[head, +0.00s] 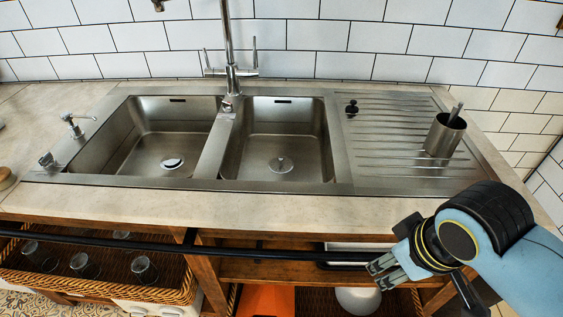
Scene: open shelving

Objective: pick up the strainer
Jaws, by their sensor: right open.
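A small round metal strainer (281,164) sits over the drain in the right basin of the steel sink. Another round drain piece (172,163) lies in the left basin, and a small black knobbed object (351,108) stands on the ribbed drainboard. I cannot tell for certain which of these the task means. My right gripper (376,276) is open and empty, in front of the counter's front edge and low, below and to the right of the basins. It is well apart from all three pieces. My left gripper is out of view.
A steel cup (444,135) with a utensil stands on the drainboard (400,160). The tall faucet (229,60) rises behind the basins' divider. A black rail (120,239) runs along the counter front. Below, a wicker basket (100,275) holds glasses. The front counter strip is clear.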

